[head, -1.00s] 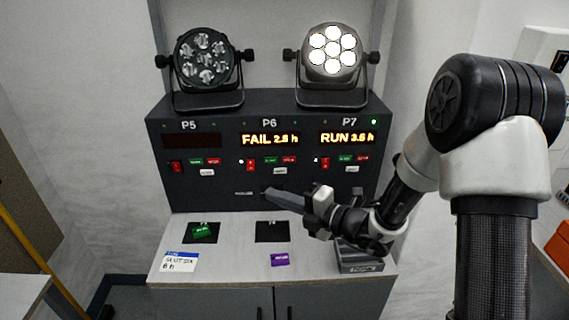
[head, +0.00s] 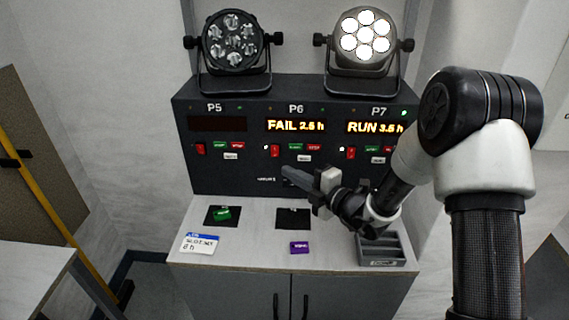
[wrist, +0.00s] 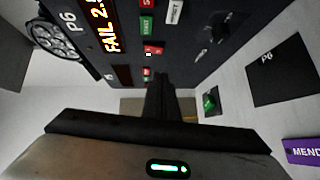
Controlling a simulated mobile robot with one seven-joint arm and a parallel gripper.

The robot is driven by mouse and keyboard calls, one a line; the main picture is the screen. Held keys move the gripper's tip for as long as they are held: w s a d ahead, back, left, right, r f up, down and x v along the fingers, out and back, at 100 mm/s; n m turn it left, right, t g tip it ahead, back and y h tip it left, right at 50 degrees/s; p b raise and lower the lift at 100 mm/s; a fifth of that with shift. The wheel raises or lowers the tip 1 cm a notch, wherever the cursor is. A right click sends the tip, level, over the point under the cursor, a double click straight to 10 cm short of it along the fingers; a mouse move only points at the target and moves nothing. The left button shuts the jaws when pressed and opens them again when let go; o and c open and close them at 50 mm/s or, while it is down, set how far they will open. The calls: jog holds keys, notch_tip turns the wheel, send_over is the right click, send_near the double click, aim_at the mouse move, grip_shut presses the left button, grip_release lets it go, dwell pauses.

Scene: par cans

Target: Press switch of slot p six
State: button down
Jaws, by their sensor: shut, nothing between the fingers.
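The P6 slot is the middle one of a dark panel (head: 240,179). Its display (head: 296,126) reads FAIL 2.6 h. Its red switch (head: 275,151) sits below the display at the left, with a small white light beside it. Green, red and white buttons (head: 304,158) are to its right. My gripper (head: 285,172) is shut and empty, its tip just below and right of the P6 switch, apparently short of the panel. In the wrist view the shut fingers (wrist: 160,95) point toward the panel, with the red switch (wrist: 152,49) just beyond them. Contact cannot be told.
P5 (head: 217,124) has a dark display; P7 (head: 375,128) reads RUN 3.6 h. A dark lamp (head: 233,42) and a lit lamp (head: 364,34) stand above. On the counter lie a green block (head: 222,214), purple block (head: 299,248), white card (head: 200,244) and grey tray (head: 381,250).

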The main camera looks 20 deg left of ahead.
aim_at(272, 155)
jog(key=shift+w+a+f, duration=0.15)
jog(key=shift+w+a, duration=0.5)
jog(key=shift+w, duration=0.3)
jog(key=shift+w+a+f, duration=0.15)
jog(key=shift+w+a, duration=0.45)
jog(key=shift+w, duration=0.35)
jog(key=shift+w+a+f, duration=0.15)
jog(key=shift+w+a, duration=0.5)
jog(key=shift+w, duration=0.3)
jog(key=shift+w+f+b, duration=0.15)
jog(key=shift+f+b, duration=0.35)
jog(key=shift+b, duration=0.45)
jog(key=shift+w+r+n+t+y+b, duration=0.1)
jog(key=shift+w+n+t+y+b, duration=0.15)
jog(key=shift+t+b, duration=0.2)
jog(key=shift+s+a+r+g+p, duration=0.1)
jog(key=shift+r+g+p, duration=0.15)
jog(key=shift+p, duration=0.1)
jog(key=shift+s+f, duration=0.1)
